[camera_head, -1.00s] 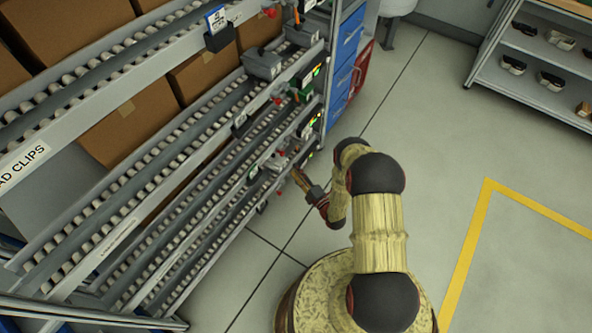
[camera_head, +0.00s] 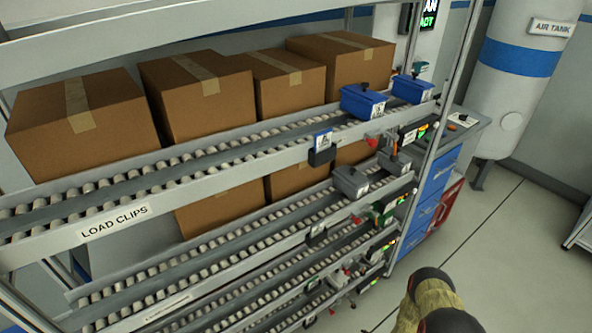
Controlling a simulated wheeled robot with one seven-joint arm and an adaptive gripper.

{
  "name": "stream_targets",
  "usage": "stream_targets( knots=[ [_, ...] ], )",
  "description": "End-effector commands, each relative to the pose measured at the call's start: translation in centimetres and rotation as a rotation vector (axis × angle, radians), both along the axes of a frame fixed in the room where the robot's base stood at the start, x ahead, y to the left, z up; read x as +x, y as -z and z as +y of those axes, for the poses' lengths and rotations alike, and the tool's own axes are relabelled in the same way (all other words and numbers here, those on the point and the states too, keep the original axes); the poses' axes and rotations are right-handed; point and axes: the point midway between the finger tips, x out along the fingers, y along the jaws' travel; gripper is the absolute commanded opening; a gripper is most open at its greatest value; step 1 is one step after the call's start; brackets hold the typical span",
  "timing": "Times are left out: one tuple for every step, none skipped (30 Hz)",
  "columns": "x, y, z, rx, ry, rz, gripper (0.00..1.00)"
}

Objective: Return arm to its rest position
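My arm (camera_head: 428,300) shows only in part at the bottom right of the head view, as a yellowish link with dark joints. My gripper is not visible now; it lies below the frame or is hidden by the arm. The flow rack with roller lanes (camera_head: 120,217) stands to the left of the arm, and the visible arm part is apart from it.
Cardboard boxes (camera_head: 195,95) stand on the rack. Blue bins (camera_head: 362,101) and a grey bin (camera_head: 350,181) sit at lane ends. A blue drawer cabinet (camera_head: 432,190) and a white air tank (camera_head: 515,85) stand behind. Floor (camera_head: 520,250) right of the rack is clear.

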Motion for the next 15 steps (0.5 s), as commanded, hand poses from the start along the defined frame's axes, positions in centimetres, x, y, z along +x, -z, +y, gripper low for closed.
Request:
stream_targets(
  knots=[
    [-0.1,-1.0,-1.0,0.016,0.059,0.086,0.36],
    [-0.5,-1.5,-1.5,0.025,0.098,0.141,0.36],
    [-0.8,-2.5,-2.2,0.037,0.155,0.210,0.36],
    [-1.1,-3.5,-2.7,0.044,0.195,0.258,0.36],
    [-1.3,-4.6,-3.2,0.049,0.239,0.304,0.36],
    [-1.5,-6.1,-3.7,0.054,0.290,0.358,0.36],
    [-1.8,-7.3,-4.0,0.057,0.328,0.394,0.36],
    [-1.9,-8.6,-4.3,0.060,0.365,0.427,0.36],
    [-2.1,-10.4,-4.7,0.062,0.414,0.468,0.36],
    [-2.2,-11.8,-4.9,0.063,0.451,0.494,0.36],
    [-2.4,-13.3,-5.1,0.065,0.484,0.520,0.36],
    [-2.6,-15.3,-5.2,0.067,0.529,0.550,0.36],
    [-2.8,-16.8,-5.3,0.067,0.561,0.572,0.36],
    [-3.0,-18.3,-5.3,0.067,0.592,0.592,0.36],
    [-3.2,-20.4,-5.3,0.069,0.633,0.615,0.36]
  ],
)
